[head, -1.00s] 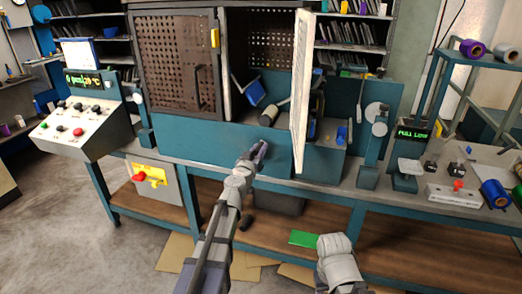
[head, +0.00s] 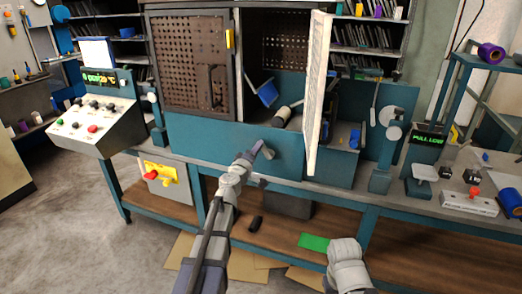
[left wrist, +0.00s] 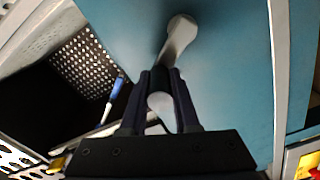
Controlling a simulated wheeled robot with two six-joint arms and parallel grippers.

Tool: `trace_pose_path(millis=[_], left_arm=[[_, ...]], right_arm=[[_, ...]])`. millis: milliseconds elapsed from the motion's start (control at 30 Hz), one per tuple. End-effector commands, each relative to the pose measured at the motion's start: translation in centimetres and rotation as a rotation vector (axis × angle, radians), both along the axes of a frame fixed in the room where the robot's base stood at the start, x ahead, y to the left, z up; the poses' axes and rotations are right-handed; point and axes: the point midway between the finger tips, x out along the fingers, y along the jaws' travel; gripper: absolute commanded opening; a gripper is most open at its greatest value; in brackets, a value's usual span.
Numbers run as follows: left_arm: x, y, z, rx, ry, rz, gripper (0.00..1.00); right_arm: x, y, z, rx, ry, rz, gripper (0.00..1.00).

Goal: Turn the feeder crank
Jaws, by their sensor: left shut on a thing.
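The feeder crank (left wrist: 177,42) is a light grey lever on the front of the teal machine panel (head: 215,146). In the head view its hub end (head: 268,152) shows just right of my left gripper (head: 252,156). In the left wrist view the dark fingers of my left gripper (left wrist: 166,92) are shut around the crank's handle, and its rounded light end (left wrist: 160,104) shows between them. The fingers hide part of the handle. Of my right arm only a pale link shows at the bottom of the head view; its gripper is out of sight.
An open white door (head: 317,95) sticks out right of the crank. A control console (head: 95,128) stands at the left. A small display (head: 428,140) and a block with a red knob (head: 470,202) are at the right. A green sheet (head: 314,242) lies on the lower shelf.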

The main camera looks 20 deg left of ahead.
Motion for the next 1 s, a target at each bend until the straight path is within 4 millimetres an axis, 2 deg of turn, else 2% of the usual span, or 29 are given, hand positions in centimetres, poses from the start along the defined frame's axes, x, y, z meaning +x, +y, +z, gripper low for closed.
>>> trace_pose_path(millis=[400, 1000], left_arm=[[0.0, 1.7, -1.9, -0.393, 0.014, 0.000, 0.00], [0.0, 2.7, -5.0, -0.964, 0.034, -0.002, 0.00]], right_arm=[[0.0, 0.0, -1.9, 0.000, 0.000, 0.000, 0.50], [0.0, 0.0, -5.0, -0.001, 0.000, 0.000, 0.50]])
